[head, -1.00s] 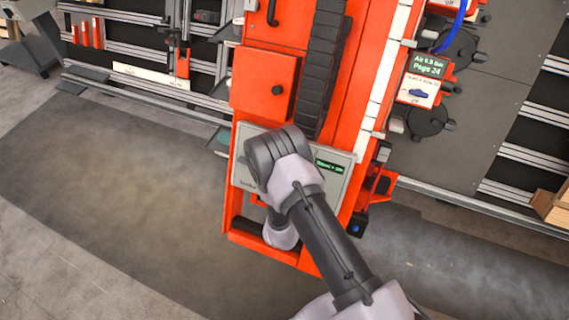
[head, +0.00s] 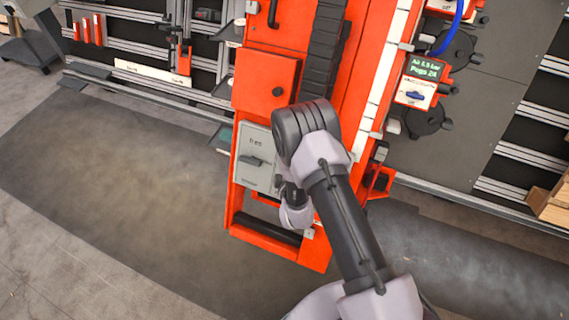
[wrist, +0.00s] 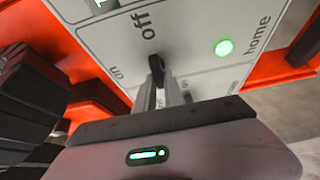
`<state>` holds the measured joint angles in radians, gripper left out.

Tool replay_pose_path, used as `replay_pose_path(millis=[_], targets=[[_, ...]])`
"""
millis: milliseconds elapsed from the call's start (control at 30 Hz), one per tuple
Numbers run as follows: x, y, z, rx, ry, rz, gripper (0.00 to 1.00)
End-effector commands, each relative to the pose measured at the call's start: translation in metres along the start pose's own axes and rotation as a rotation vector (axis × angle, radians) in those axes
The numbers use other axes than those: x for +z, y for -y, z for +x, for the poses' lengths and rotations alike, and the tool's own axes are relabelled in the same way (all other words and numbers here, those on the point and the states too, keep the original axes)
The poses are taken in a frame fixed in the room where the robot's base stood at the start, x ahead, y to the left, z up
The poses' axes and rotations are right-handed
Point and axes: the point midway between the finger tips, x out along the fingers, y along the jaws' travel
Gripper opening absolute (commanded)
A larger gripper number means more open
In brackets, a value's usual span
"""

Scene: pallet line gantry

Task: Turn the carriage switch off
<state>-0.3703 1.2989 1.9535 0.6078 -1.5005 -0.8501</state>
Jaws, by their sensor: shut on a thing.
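The grey control panel (head: 257,143) is on the lower part of the red carriage in the head view. My arm covers its right part. In the wrist view the panel (wrist: 190,35) fills the upper middle. A black switch lever (wrist: 155,65) stands out from it, with "off" printed beyond it and "on" to its left. Which mark the lever points to, I cannot tell. My gripper (wrist: 162,88) is shut on the lever, with its narrow fingers at the lever's near end. In the head view the fingers and this lever are hidden behind my arm.
A lit green button (wrist: 224,47) marked "home" is right of the lever. A dark handle (head: 252,160) sits on the panel's left part. A red box (head: 265,82) is above the panel. A sign with a blue switch (head: 415,95) is to the right.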

Motion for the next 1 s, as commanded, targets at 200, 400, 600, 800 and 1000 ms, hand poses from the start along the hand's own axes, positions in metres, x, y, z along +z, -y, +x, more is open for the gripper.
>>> replay_pose_path(millis=[200,400,600,800,1000], targets=[[0.0006,0.0006,-0.0002,-0.017,0.002,-0.03,0.0],[0.0008,0.001,-0.0002,-0.02,0.002,-0.035,0.0],[0.0008,0.001,-0.0002,-0.02,0.002,-0.034,0.0],[0.0005,0.0007,-0.0001,-0.019,0.002,-0.034,0.35],[0.0003,0.0003,0.0,-0.018,0.001,-0.034,0.35]])
